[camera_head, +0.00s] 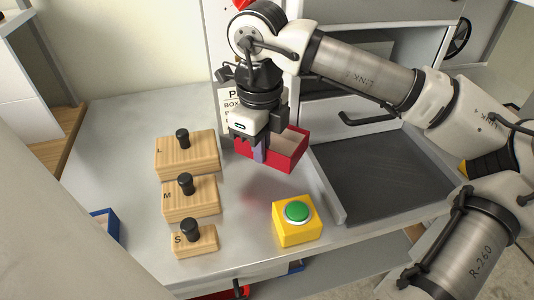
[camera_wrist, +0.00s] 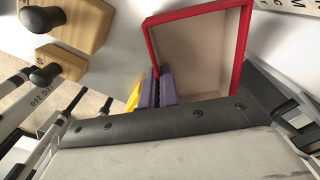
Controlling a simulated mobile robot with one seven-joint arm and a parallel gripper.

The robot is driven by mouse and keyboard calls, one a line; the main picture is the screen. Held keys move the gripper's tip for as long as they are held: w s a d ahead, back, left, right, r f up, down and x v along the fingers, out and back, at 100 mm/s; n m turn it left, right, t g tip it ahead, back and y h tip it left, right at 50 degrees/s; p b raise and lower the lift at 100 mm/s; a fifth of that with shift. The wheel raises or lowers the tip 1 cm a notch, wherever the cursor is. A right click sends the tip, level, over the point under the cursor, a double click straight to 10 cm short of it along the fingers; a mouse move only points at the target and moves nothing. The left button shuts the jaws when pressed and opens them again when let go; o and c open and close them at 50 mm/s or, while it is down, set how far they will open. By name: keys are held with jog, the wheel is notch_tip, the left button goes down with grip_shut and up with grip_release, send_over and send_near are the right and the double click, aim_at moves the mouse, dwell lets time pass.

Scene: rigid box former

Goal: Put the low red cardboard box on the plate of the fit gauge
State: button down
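The low red cardboard box (camera_head: 287,155) is open at the top, with a tan inside. My gripper (camera_head: 259,152) is shut on one of its walls with purple fingers, and the box appears to hang above the table, over a faint red reflection. In the wrist view the fingers (camera_wrist: 160,88) pinch the wall of the box (camera_wrist: 202,45) near a corner. A dark grey flat plate (camera_head: 378,172) with a pale raised left edge lies to the right of the box. I cannot tell for certain that it is the fit gauge's plate.
Wooden blocks with black knobs, marked L (camera_head: 188,160), M (camera_head: 190,203) and S (camera_head: 194,246), stand left of the gripper. A yellow box with a green button (camera_head: 297,212) stands in front. A printed sign (camera_head: 229,108) is behind. The dark plate is bare.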

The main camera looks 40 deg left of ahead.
aim_at(262, 185)
jog(key=shift+f, duration=3.15)
jog(key=shift+f, duration=0.25)
jog(key=c, duration=1.7)
grip_release()
jog(key=shift+r, duration=0.1)
jog(key=shift+r, duration=0.15)
